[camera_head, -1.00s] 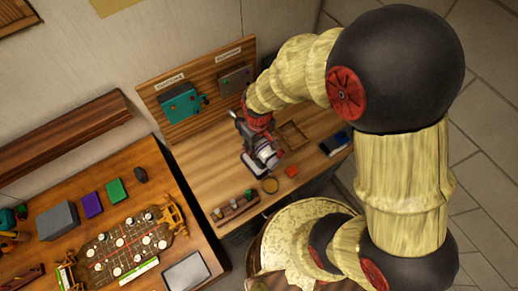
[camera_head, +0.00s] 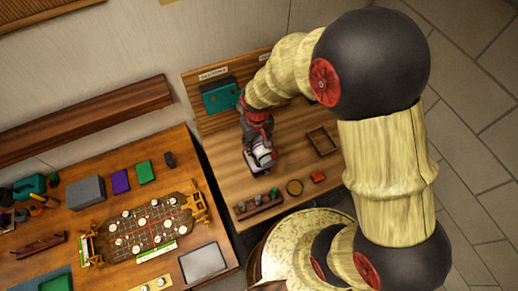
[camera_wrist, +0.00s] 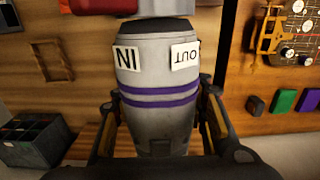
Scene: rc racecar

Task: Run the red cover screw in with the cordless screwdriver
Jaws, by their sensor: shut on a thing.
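My gripper (camera_wrist: 160,115) is shut on the cordless screwdriver (camera_wrist: 158,65). It is a grey body with two purple bands and labels reading IN and OUT. In the head view the screwdriver (camera_head: 262,157) hangs below my gripper (camera_head: 256,138) over the right wooden bench; its height above the bench is hard to tell. The dark racecar chassis (camera_head: 145,226), with many white round spots and red lines, lies on the left table, apart from the tool. It also shows at the top right of the wrist view (camera_wrist: 303,38). I cannot make out the red cover screw or the screwdriver's tip.
On the left table are a grey box (camera_head: 86,192), a purple block (camera_head: 120,181), a green block (camera_head: 145,171) and a grey tablet (camera_head: 203,262). The right bench holds an empty wooden frame (camera_head: 311,132), a small rack (camera_head: 258,207) and a red block (camera_head: 318,177). A gap separates the tables.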

